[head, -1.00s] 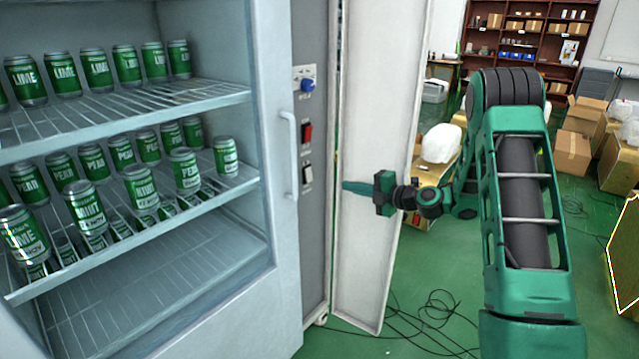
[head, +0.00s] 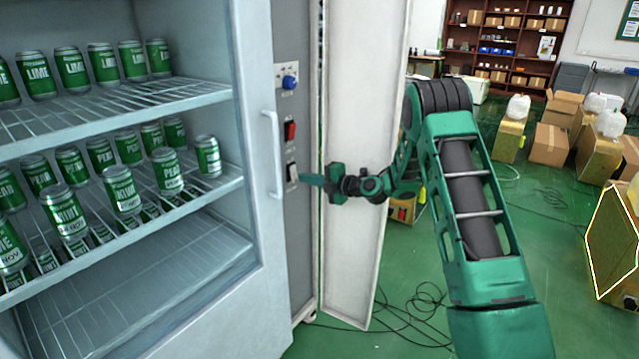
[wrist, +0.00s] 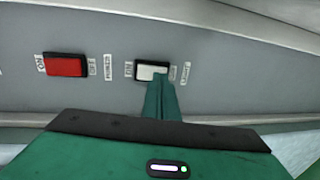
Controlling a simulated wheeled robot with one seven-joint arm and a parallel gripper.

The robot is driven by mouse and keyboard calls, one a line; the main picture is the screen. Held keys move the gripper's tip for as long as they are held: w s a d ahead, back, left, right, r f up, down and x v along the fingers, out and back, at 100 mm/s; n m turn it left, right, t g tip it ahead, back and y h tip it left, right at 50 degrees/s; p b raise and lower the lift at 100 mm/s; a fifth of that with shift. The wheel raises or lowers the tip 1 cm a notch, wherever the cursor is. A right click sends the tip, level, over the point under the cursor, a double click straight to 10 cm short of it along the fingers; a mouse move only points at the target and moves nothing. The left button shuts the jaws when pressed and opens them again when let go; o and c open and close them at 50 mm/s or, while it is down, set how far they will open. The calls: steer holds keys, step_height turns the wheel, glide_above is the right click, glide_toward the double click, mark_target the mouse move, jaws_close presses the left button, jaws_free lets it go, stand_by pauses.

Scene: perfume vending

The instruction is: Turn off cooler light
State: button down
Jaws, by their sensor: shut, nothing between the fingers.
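The cooler (head: 245,40) stands at the left with a side control panel (head: 291,220). The white light switch (head: 292,171) is the lowest control on the panel. In the wrist view, the white rocker (wrist: 148,72) sits beside a "LIGHT" label, with ON on its left. My gripper (head: 303,180) is shut and empty, with its tips at the switch. In the wrist view, the tips (wrist: 161,82) overlap the lower right of the rocker and hide its OFF side. I cannot tell whether they touch it, or which way the rocker is set.
A red power switch (head: 290,130) and a blue knob (head: 290,82) are above the light switch. A vertical door handle (head: 273,155) is just left of the panel. An open white panel door (head: 350,270) stands to the right, near my arm. Cables (head: 410,315) lie on the floor.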

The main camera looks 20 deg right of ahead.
steer(key=shift+x, duration=1.15)
steer(key=shift+s+f, duration=0.1)
steer(key=s+d+f, duration=0.2)
steer(key=s+d, duration=0.6)
steer(key=s, duration=0.2)
steer(key=shift+s+f, duration=0.3)
steer(key=shift+s, duration=0.1)
